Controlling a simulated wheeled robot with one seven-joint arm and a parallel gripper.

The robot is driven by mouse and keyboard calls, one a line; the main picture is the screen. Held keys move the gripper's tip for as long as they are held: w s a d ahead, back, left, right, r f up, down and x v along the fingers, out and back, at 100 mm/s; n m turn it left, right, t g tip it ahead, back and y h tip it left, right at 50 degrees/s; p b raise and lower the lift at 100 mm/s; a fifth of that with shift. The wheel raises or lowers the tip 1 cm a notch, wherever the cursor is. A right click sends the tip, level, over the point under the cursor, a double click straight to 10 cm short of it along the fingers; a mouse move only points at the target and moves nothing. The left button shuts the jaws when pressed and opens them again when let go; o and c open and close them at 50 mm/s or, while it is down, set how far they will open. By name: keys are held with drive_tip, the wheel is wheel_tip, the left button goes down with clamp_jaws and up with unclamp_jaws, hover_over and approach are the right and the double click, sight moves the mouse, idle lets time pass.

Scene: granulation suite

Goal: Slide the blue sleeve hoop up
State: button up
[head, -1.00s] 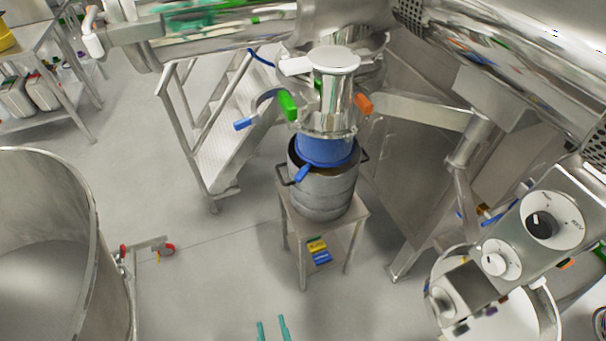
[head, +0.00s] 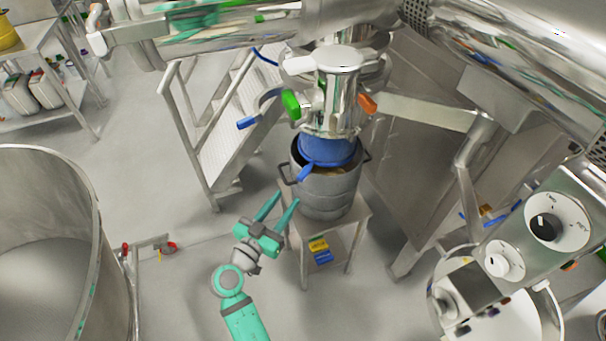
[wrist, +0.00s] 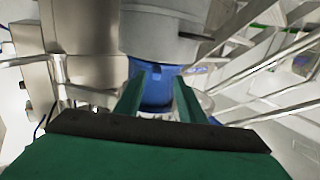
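The blue sleeve (head: 326,150) hangs below the steel outlet (head: 338,108) and reaches into the mouth of a grey drum (head: 328,193). Its hoop runs around the sleeve's lower part, with a blue tab (head: 306,173) pointing front left. My gripper (head: 288,196) is open and empty, in front and to the left of the drum, with its fingers pointing towards it. In the wrist view the blue sleeve (wrist: 157,92) shows between and beyond the two green fingers (wrist: 158,98). The fingers look apart from the hoop.
The drum stands on a small steel table (head: 357,222). An open clamp ring with a blue end (head: 246,122) and a green grip (head: 291,104) sticks out left of the outlet. Steps (head: 215,140) stand behind left, a large steel vessel (head: 45,230) at left. Floor in front is clear.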

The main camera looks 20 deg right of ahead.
sight(303, 175)
drive_tip(key=shift+m+h, duration=0.3)
drive_tip(key=x, duration=0.7)
drive_tip(key=r+x, duration=0.1)
drive_tip(key=x, duration=0.3)
drive_tip(key=shift+d, duration=0.2)
drive_tip(key=shift+s, duration=0.1)
drive_tip(key=shift+a, duration=0.1)
clamp_jaws()
